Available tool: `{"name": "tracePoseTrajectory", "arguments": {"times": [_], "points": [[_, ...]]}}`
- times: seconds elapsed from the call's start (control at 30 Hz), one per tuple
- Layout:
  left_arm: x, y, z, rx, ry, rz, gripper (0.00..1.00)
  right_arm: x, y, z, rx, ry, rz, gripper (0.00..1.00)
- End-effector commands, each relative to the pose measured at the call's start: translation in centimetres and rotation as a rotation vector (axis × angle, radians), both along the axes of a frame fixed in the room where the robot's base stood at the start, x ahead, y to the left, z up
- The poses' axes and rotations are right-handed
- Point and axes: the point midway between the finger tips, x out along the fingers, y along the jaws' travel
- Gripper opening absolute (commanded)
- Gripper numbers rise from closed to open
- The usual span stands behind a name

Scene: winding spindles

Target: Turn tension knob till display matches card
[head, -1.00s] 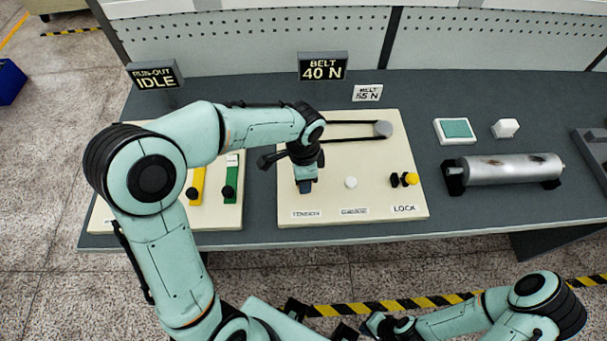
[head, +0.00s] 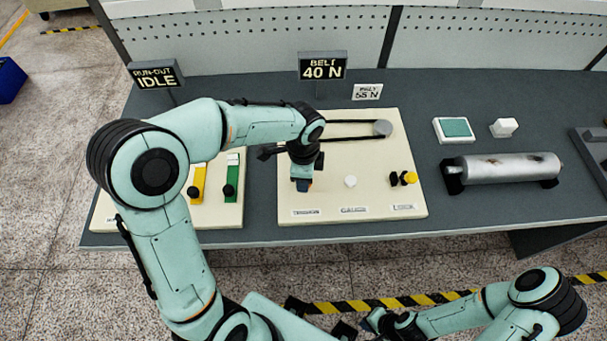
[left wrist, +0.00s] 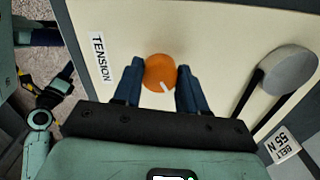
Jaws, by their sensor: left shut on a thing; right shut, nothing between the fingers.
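The orange tension knob (left wrist: 160,72) with a white pointer line shows in the left wrist view beside the TENSION label (left wrist: 101,58). My left gripper (left wrist: 160,85) is shut on the knob, one dark blue finger on each side. In the head view my left gripper (head: 303,184) points down over the panel and hides the knob. The display (head: 322,66) reads BELT 40 N. The card (head: 367,91) reads 55 N; it also shows in the left wrist view (left wrist: 283,145) as BELT 55 N. My right gripper (head: 370,325) is low at the front, away from the bench, shut and empty.
The cream panel (head: 390,205) carries a belt on a grey pulley (head: 382,128), a white button (head: 350,182) and a yellow lock knob (head: 410,178). A run-out display (head: 156,75) reads IDLE. A metal roller (head: 510,168) lies at the right.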

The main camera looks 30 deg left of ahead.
Motion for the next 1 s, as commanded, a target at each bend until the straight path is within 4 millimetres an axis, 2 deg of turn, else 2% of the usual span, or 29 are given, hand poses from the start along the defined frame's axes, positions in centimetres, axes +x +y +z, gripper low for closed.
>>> {"name": "tracePoseTrajectory", "arguments": {"times": [0.03,0.1,0.47,0.57,1.0], "points": [[0.1,0.0,0.1,-0.001,-0.006,0.001,0.48,0.0,0.0,0.0,0.000,0.000,0.000,0.00],[0.1,0.0,0.1,0.000,-0.004,0.001,0.67,0.0,0.0,0.0,0.000,0.000,0.000,0.00],[0.1,0.0,0.5,0.000,-0.003,0.001,0.67,0.1,0.0,0.1,0.000,-0.001,0.000,0.00],[0.1,0.0,1.7,0.000,-0.006,0.002,0.67,0.2,0.0,0.3,0.000,-0.002,0.000,0.00],[0.1,0.0,11.1,-0.001,-0.008,0.000,0.67,1.3,0.0,1.8,0.000,-0.015,0.000,0.00]]}}
